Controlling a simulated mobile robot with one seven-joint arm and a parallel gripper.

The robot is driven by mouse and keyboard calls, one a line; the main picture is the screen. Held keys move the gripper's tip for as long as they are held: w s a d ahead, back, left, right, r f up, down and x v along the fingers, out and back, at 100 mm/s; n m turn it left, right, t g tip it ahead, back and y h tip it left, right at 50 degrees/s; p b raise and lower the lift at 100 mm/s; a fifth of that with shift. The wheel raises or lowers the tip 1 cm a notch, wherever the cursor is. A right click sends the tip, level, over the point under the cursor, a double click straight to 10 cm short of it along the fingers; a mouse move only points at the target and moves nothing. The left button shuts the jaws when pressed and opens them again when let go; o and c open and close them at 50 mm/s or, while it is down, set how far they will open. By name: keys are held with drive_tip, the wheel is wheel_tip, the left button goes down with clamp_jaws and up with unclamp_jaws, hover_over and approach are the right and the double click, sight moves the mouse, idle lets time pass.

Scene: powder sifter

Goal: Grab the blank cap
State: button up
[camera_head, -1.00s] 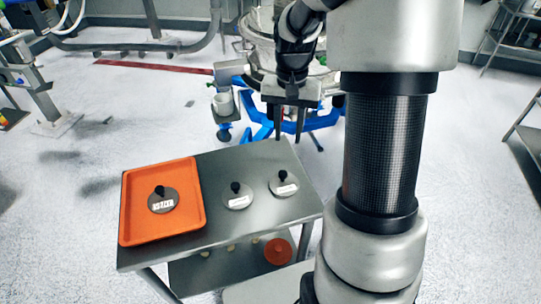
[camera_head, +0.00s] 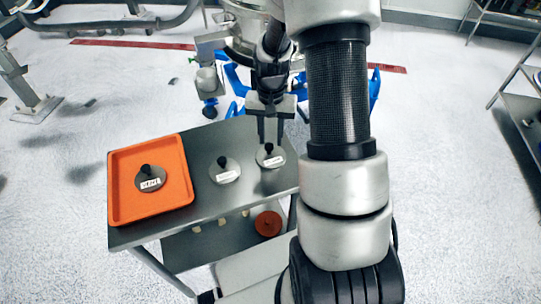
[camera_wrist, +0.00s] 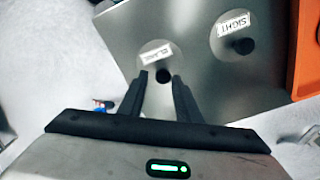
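The blank cap (camera_head: 270,158) is a grey disc with a black knob and a white label, lying flat at the right end of the metal table. In the wrist view its label (camera_wrist: 157,57) seems to read BLANK, though it is small and blurred. My gripper (camera_head: 270,142) is open and empty, pointing down over this cap. In the wrist view the black knob (camera_wrist: 163,76) appears between the two fingertips (camera_wrist: 160,77), with gaps on both sides. I cannot tell whether the tips are still above the knob or level with it.
A second cap (camera_head: 225,172), labelled SIGHT in the wrist view (camera_wrist: 232,30), lies to the left on the table (camera_head: 215,207). A third cap (camera_head: 150,180) sits in the orange tray (camera_head: 120,207). A reddish round item (camera_head: 268,223) is on the lower shelf.

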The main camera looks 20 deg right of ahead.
sight(269, 146)
drive_tip(key=f, duration=0.4)
drive_tip(key=shift+w+a+f, duration=0.2)
drive_tip(key=shift+w+f, duration=0.05)
drive_tip(key=shift+f, duration=0.1)
clamp_jaws()
drive_tip(key=shift+r, duration=0.1)
